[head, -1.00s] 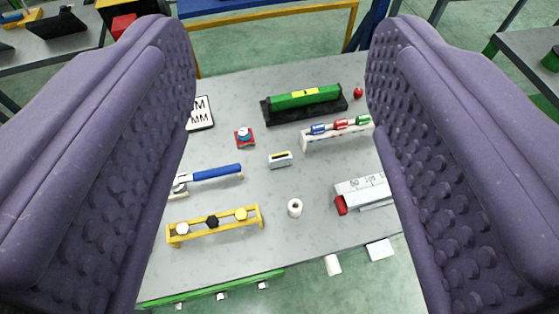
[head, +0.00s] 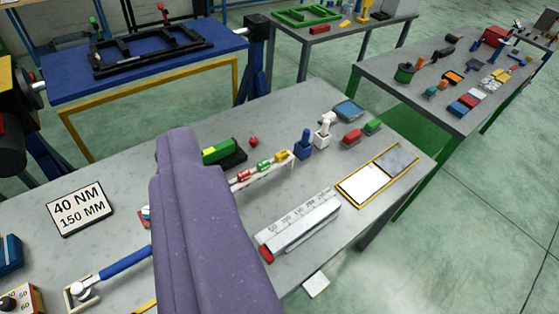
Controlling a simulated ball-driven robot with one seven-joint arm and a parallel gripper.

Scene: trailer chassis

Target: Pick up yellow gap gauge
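A small yellow cylinder (head: 281,157), the likely yellow gap gauge, sits at the far right end of a white rack (head: 276,172) on the grey table. Green (head: 264,166) and red (head: 243,175) cylinders sit beside it. My purple gripper (head: 178,145) stands left of and in front of the rack, apart from the yellow cylinder. It shows as one overlapping purple mass, so the gap between its fingers is hidden. It covers the rack's left part.
A silver numbered ruler block (head: 300,222) with a red end lies right of my gripper. Blue (head: 304,143) and white (head: 324,130) upright pieces stand right of the rack. A "40 NM 150 MM" sign (head: 80,208) and blue-handled wrench (head: 120,262) lie left. Another table (head: 400,95) stands beyond.

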